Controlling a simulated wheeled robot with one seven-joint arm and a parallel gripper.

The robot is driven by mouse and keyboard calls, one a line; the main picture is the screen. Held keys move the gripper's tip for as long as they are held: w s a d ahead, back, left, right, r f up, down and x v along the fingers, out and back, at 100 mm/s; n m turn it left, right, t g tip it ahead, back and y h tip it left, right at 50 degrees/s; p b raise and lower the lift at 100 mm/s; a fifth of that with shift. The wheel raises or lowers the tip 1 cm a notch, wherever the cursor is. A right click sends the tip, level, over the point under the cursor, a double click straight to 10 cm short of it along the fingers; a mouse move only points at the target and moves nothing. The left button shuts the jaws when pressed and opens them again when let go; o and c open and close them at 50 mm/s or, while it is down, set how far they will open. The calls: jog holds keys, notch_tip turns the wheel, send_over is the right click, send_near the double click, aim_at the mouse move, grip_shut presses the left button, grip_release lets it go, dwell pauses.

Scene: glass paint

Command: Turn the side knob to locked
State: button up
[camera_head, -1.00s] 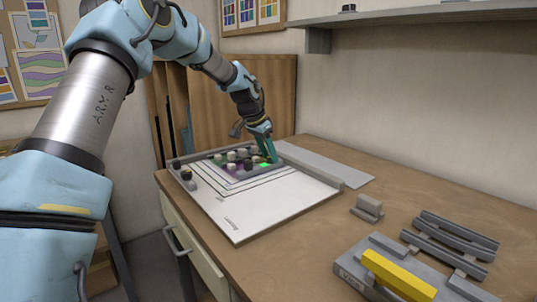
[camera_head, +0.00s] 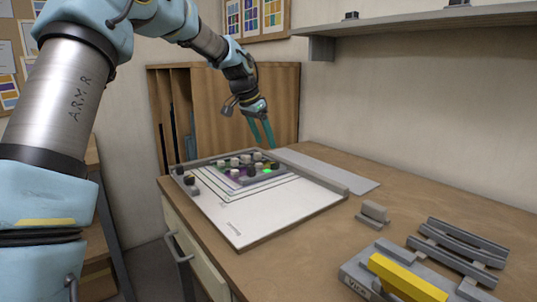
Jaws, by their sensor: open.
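A white board (camera_head: 245,222) lies on the bench with a panel of coloured glass pieces at its far end. Several pale and dark round knobs stand around and on that panel. Small knobs (camera_head: 189,180) sit at the board's left edge; which one is the side knob, and its setting, is too small to tell. A green spot (camera_head: 267,171) glows at the panel's right. My gripper (camera_head: 263,146), with two teal fingers, is open and empty. It points down above the panel's far right corner, apart from the knobs.
A grey block (camera_head: 374,211), grey rails (camera_head: 458,245) and a vise (camera_head: 352,280) with a yellow bar (camera_head: 406,278) stand on the right of the bench. A flat grey sheet (camera_head: 330,170) lies behind the board. A shelf (camera_head: 420,22) overhangs at upper right.

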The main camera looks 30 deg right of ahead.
jog(key=shift+v, duration=1.15)
jog(key=s+a+f+n+y, duration=0.1)
jog(key=a+f+n, duration=0.1)
jog(key=a, duration=0.6)
jog(key=s+a+f+n+t+y, duration=0.1)
jog(key=a+f+n, duration=0.2)
jog(key=a, duration=0.5)
jog(key=s+a+f+n, duration=0.2)
jog(key=a+f, duration=0.1)
jog(key=a, duration=0.5)
jog(key=shift+f+n+t+y, duration=0.15)
jog(key=shift+n+t+y, duration=0.15)
jog(key=shift+y, duration=0.1)
jog(key=s+a+f+n, duration=0.3)
jog(key=s+a, duration=0.4)
jog(key=a, duration=0.1)
jog(key=s+a+f+n+g+y, duration=0.1)
jog(key=s+a+f+n, duration=0.1)
jog(key=s+a, duration=0.5)
jog(key=shift+s+a+f+n+p, duration=0.3)
jog(key=shift+a+f+n+p, duration=0.1)
jog(key=shift+n, duration=0.4)
